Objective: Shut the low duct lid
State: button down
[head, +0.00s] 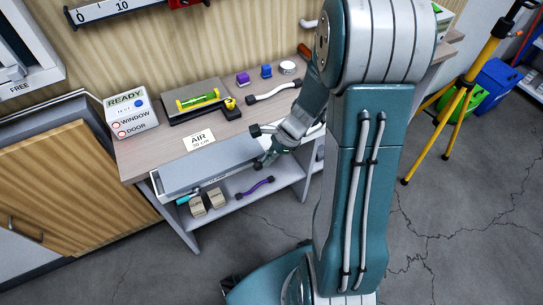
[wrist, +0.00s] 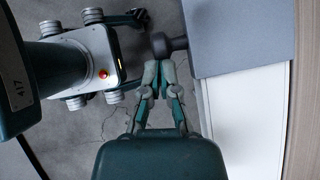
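The low duct (head: 157,184) runs along the front of the bench below the AIR card. A flat grey lid panel (head: 205,167) covers its left stretch; the grey panel also shows in the wrist view (wrist: 238,38). Beyond the panel's edge a white stretch (wrist: 245,120) of the duct shows. A dark round knob (wrist: 168,45) sits beside the grey panel. My gripper (wrist: 159,66) has its fingertips close together right at the knob, apparently touching it, with nothing seen between them. In the head view my gripper (head: 264,158) is at the duct's right part, partly hidden by my arm.
The bench top holds a READY box (head: 130,114), an AIR card (head: 200,139), a green level (head: 198,99) and a white-handled tool (head: 273,92). A yellow tripod (head: 462,90) stands right; floor in front is clear.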

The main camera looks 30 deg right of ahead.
aim_at(258, 165)
jog(key=shift+s+a, duration=0.15)
jog(key=shift+a, duration=1.6)
jog(key=shift+d, duration=0.1)
jog(key=shift+d, duration=0.1)
